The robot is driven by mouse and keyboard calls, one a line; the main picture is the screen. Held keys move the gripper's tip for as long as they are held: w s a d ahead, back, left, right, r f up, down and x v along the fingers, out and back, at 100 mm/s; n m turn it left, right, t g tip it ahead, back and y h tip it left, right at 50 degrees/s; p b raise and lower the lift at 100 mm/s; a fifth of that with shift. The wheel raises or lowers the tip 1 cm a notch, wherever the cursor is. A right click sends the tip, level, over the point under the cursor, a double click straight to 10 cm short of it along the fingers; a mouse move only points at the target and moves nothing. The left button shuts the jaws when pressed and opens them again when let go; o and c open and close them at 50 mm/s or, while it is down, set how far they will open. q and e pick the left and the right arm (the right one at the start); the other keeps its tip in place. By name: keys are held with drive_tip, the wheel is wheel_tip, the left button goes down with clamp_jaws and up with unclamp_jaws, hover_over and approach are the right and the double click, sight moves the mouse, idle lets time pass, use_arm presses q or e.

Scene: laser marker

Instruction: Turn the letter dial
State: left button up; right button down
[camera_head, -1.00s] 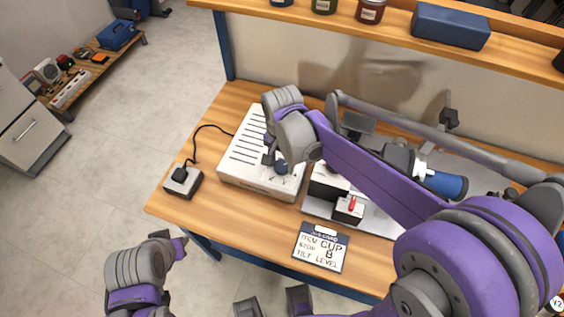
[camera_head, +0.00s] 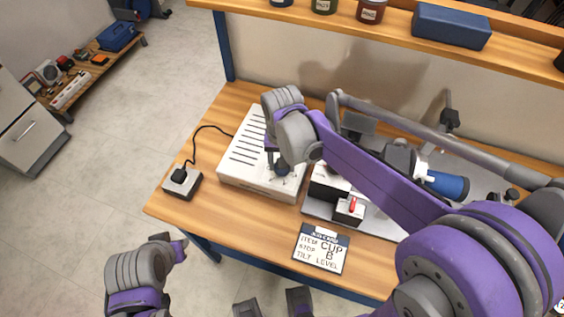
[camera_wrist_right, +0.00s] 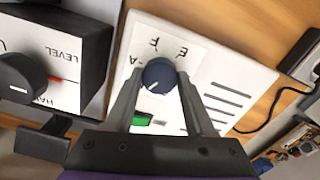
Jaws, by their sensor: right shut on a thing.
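The letter dial is a round dark blue knob (camera_wrist_right: 159,75) with a white pointer line, on a white box (camera_head: 262,187). In the right wrist view, the letters A, F and E show around it, partly cut by the fingers. The pointer line aims to the picture's lower left; the letter there is hidden. My right gripper (camera_wrist_right: 159,80) is shut on the knob, one finger on each side. In the head view, the knob (camera_head: 281,170) is partly covered by my right wrist. My left arm is at the lower left, away from the table; its jaws cannot be made out clearly.
A card (camera_head: 321,249) reads ITEM CUP, STOP B, TILT LEVEL. A black-and-white block with a LEVEL label (camera_wrist_right: 66,75) stands beside the box. A green button (camera_wrist_right: 142,118) is near the knob. A small cabled pedal-like box (camera_head: 182,184) sits at the table's left.

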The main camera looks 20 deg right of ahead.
drive_tip(key=shift+c, duration=1.3)
unclamp_jaws()
use_arm(q)
drive_tip(key=shift+w+r+p, duration=0.1)
drive_tip(key=shift+r+p, duration=0.35)
drive_tip(key=shift+r, duration=0.05)
use_arm(e)
wheel_tip(320, 180, up, 11)
use_arm(q)
wheel_tip(320, 180, up, 6)
drive_tip(key=w+p, duration=0.2)
drive_tip(key=p, duration=0.2)
drive_tip(key=shift+f+t, duration=0.2)
drive_tip(key=shift+t, duration=0.1)
use_arm(e)
wheel_tip(320, 180, up, 7)
drive_tip(key=shift+f, duration=0.1)
